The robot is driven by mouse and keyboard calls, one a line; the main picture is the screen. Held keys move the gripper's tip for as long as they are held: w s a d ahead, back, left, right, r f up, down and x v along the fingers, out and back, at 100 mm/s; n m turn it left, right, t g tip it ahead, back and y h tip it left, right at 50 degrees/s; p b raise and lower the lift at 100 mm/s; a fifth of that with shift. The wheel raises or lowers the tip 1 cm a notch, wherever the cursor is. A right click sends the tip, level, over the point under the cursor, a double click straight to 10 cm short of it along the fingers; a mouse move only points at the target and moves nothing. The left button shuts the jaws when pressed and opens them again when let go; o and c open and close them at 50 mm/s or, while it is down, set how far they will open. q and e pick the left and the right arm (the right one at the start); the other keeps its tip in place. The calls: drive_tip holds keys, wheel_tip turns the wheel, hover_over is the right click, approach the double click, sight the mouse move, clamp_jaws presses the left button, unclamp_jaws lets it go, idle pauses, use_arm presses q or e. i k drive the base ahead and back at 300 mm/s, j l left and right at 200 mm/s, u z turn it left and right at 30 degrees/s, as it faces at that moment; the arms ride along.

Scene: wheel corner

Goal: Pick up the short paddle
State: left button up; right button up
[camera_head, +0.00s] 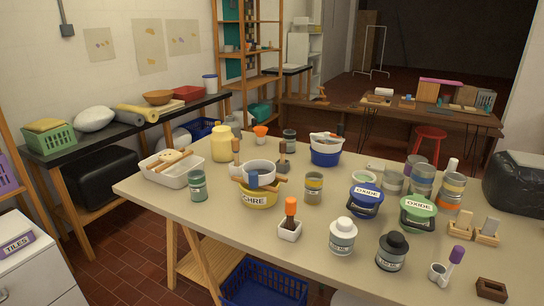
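Neither of my grippers is in view. I cannot tell for sure which thing is the short paddle. A short tool with an orange-brown handle (291,208) stands upright in a small white holder (289,233) at the table's front middle. A purple-topped tool (456,255) leans in a small grey cup (438,273) at the front right. Light wooden sticks (168,161) lie across a white tub (180,178) at the left. A wooden-handled tool (283,154) stands behind a white bowl (258,169), which sits above a yellow ochre tub (258,199).
The beige table (210,225) is crowded with jars. A white-lidded jar (342,237) and a black-lidded jar (391,251) stand at the front. Blue (366,202) and green (417,213) oxide tubs stand behind them. The table's front left is clear.

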sight(236, 144)
drive_tip(key=i+j+z, duration=0.1)
drive_tip(key=z, duration=0.35)
drive_tip(key=j+z, duration=0.25)
drive_tip(key=z, duration=0.25)
drive_tip(key=i+j+z, duration=0.1)
drive_tip(key=z, duration=0.35)
drive_tip(key=j+z, duration=0.35)
drive_tip(key=j, duration=0.2)
drive_tip(key=k+j+z, duration=0.15)
drive_tip(key=j+z, duration=0.15)
drive_tip(key=j, duration=0.25)
drive_tip(key=k+j+z, duration=0.1)
drive_tip(key=j, duration=0.25)
drive_tip(key=k+j+z, duration=0.15)
drive_tip(key=j, duration=0.2)
drive_tip(key=j+z, duration=0.1)
drive_tip(key=j, duration=0.25)
drive_tip(key=k, duration=0.05)
